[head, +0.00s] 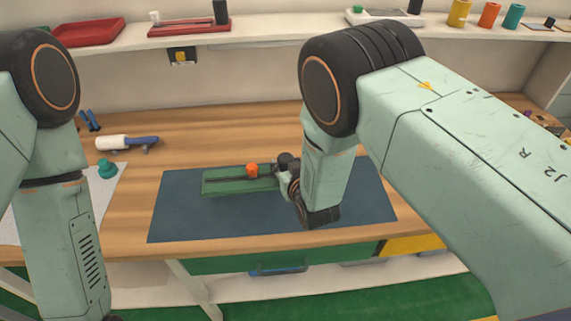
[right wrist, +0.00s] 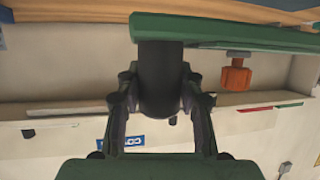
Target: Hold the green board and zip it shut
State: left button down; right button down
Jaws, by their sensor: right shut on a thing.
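The green board (head: 225,184) lies on the dark blue mat (head: 180,212). An orange knob (head: 252,171) stands on it near its middle. My right gripper (head: 282,176) is at the board's right end, shut on a black cylinder (head: 286,159). In the right wrist view the black cylinder (right wrist: 160,78) sits between the fingers against the green board (right wrist: 235,35). The orange knob (right wrist: 236,75) is beside it, apart from the fingers. My left arm hangs at the left of the head view, and its gripper is out of the picture. I cannot make out a zip.
A white roller with a blue handle (head: 128,143) and a teal knob (head: 107,168) on a white sheet lie left of the mat. A shelf (head: 270,28) at the back holds a red tray (head: 88,33) and several coloured cylinders. The mat's left part is clear.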

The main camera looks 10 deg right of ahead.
jog(key=shift+a+f, duration=0.1)
jog(key=shift+f, duration=0.1)
jog(key=shift+s+f+b, duration=0.1)
jog(key=shift+b, duration=0.2)
jog(key=shift+f+b, duration=0.3)
jog(key=shift+f, duration=0.3)
jog(key=shift+f+b, duration=0.15)
jog(key=shift+b, duration=0.2)
jog(key=shift+f, duration=0.1)
jog(key=shift+f+b, duration=0.35)
jog(key=shift+f, duration=0.15)
jog(key=shift+f+b, duration=0.25)
jog(key=shift+b, duration=0.15)
